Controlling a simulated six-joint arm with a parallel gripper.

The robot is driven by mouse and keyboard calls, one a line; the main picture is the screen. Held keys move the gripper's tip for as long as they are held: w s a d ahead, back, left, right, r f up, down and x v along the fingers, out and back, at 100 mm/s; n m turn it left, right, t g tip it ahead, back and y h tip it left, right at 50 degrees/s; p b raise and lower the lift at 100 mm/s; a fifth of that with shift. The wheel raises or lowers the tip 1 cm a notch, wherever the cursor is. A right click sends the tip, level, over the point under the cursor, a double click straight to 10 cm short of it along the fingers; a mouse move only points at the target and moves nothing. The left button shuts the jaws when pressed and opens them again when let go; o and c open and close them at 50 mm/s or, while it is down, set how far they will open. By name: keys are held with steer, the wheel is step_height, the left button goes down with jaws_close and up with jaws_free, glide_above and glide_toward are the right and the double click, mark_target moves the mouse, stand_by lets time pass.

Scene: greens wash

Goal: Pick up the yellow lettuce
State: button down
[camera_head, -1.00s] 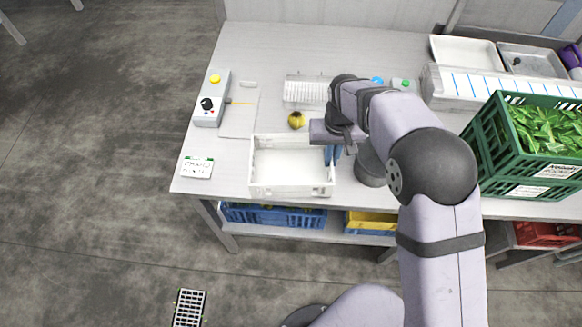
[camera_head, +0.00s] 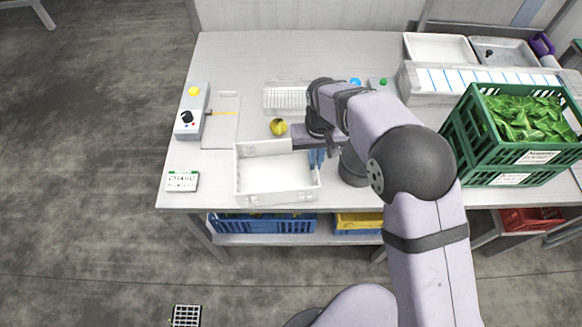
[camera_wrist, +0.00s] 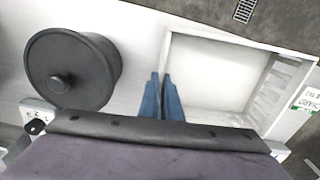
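A small, roundish yellow thing (camera_head: 278,127), which looks like the yellow lettuce, sits on the table just behind the white bin (camera_head: 278,198). It is not visible in the wrist view. My gripper (camera_head: 317,160) points down at the bin's right wall, to the right of and nearer than the yellow thing. In the wrist view the blue fingers (camera_wrist: 161,76) come close together at their tips, with nothing seen between them. They are beside the wall of the bin (camera_wrist: 215,75), which looks empty.
A dark round pot (camera_wrist: 72,68) stands close beside my gripper. A green crate (camera_head: 479,161) of leafy greens is at the right. A grey control box (camera_head: 191,112) and a small sign (camera_head: 182,181) are at the left. A white rack (camera_head: 284,98) lies behind the yellow thing.

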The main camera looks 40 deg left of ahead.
steer(key=shift+r, duration=0.15)
step_height(320, 180, up, 10)
steer(key=b, duration=0.3)
steer(key=shift+m, duration=0.6)
steer(key=shift+w+d+f+p, duration=0.25)
steer(key=shift+d+f+p, duration=0.1)
steer(key=shift+f, duration=1.3)
steer(key=shift+w+d+f+p, duration=0.3)
steer(key=shift+d+f+p, duration=0.1)
steer(key=shift+f, duration=1.3)
steer(key=shift+w+d+f+p, duration=0.25)
steer(key=shift+d+f+p, duration=0.1)
steer(key=shift+f, duration=1.45)
steer(key=c, duration=2.4)
jaws_free()
steer(key=shift+f, duration=0.1)
steer(key=o, duration=0.4)
